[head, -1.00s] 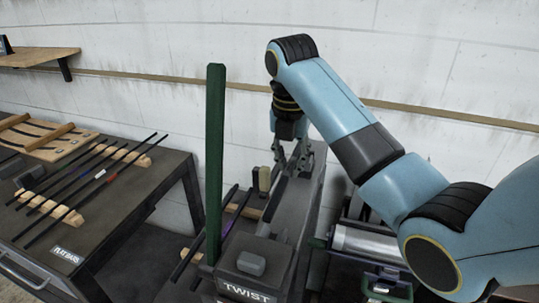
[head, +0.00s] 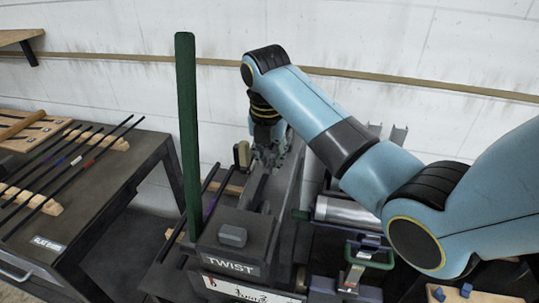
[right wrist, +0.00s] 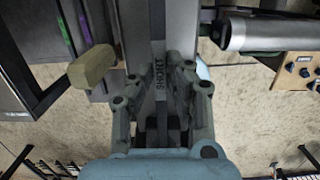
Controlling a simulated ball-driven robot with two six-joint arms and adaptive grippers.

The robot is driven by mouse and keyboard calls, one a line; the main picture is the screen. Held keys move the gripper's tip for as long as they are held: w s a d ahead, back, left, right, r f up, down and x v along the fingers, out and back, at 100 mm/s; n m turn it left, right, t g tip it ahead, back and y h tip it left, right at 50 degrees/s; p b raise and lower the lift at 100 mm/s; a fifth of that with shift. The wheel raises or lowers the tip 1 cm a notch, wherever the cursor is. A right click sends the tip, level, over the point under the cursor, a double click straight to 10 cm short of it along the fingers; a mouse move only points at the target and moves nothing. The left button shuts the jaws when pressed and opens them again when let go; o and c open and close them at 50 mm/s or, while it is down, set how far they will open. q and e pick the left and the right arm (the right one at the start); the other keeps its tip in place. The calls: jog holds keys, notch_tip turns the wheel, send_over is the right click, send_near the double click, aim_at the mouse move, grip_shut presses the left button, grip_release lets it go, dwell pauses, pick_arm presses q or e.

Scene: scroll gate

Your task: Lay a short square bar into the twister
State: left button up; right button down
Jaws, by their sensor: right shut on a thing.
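The twister (head: 245,222) is a long dark grey machine with a TWIST label on its near end and a tall green lever (head: 188,135) at its left. My right gripper (head: 268,160) is over the far part of its bed. In the right wrist view, my right gripper (right wrist: 161,88) is shut on a narrow grey bar (right wrist: 159,55) marked SHORT, which runs lengthwise along the twister bed. The fingers hide part of the bar, and I cannot tell whether it touches the bed. My left gripper is not in view.
A tan block (head: 242,155) stands left of my right gripper. A table (head: 105,190) with several dark bars on wooden rests is at the left. A metal roller (head: 347,212) on another machine is close at the right. A white wall is behind.

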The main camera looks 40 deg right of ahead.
dwell(0.4)
jog(key=shift+p, duration=0.4)
jog(key=shift+f, duration=0.2)
dwell(0.6)
jog(key=c, duration=1.3)
grip_release()
jog(key=shift+o, duration=0.4)
jog(key=r, duration=0.7)
jog(key=shift+s+a+r, duration=0.2)
jog(key=shift+s+a, duration=0.15)
jog(key=shift+a, duration=0.05)
